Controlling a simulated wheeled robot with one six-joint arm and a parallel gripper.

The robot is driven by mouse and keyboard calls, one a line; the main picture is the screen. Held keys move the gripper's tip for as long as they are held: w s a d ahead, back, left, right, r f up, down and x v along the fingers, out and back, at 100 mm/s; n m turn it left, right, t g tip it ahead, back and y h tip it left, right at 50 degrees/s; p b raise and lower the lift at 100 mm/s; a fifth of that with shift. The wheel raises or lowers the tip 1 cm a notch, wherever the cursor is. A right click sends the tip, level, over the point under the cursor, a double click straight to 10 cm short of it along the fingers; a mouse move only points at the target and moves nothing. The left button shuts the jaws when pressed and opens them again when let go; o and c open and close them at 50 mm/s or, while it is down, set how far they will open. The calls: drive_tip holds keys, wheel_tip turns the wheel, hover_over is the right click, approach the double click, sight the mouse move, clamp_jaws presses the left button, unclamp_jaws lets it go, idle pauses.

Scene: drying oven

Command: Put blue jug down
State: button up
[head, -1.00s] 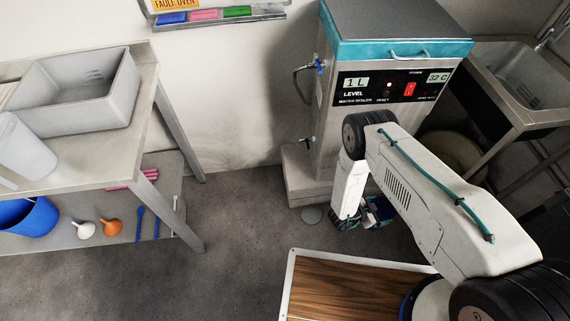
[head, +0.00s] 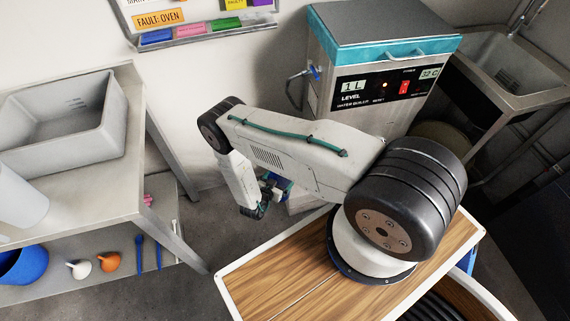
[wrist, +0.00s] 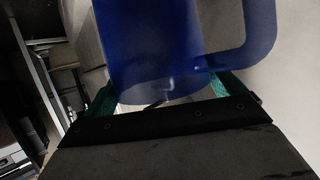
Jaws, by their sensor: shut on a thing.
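A translucent blue jug (wrist: 150,50) fills the top middle of the wrist view, its handle (wrist: 262,45) at the right. My gripper (wrist: 163,97) is shut on the jug, with teal fingers on either side of its lower body. In the head view my gripper (head: 266,196) hangs low between the shelf table and the boiler, partly hidden by my arm. Only a small blue patch of the jug (head: 284,184) shows there. The jug's top is out of the wrist view.
A metal table (head: 100,195) at left carries a grey tub (head: 60,150) and a whitish container (head: 15,198). Its lower shelf holds a blue vessel (head: 22,265), two bulbs and blue tools. A water boiler (head: 375,85) stands behind my arm, a sink (head: 505,70) at right.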

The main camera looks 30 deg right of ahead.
drive_tip(key=w+d+f, duration=0.1)
drive_tip(key=w+d, duration=0.6)
drive_tip(key=d, duration=0.5)
drive_tip(key=shift+w+d+f, duration=0.2)
drive_tip(key=shift+w+d, duration=0.05)
drive_tip(key=shift+d, duration=0.05)
drive_tip(key=shift+f, duration=0.15)
drive_tip(key=o, duration=1)
drive_tip(key=shift+c, duration=0.2)
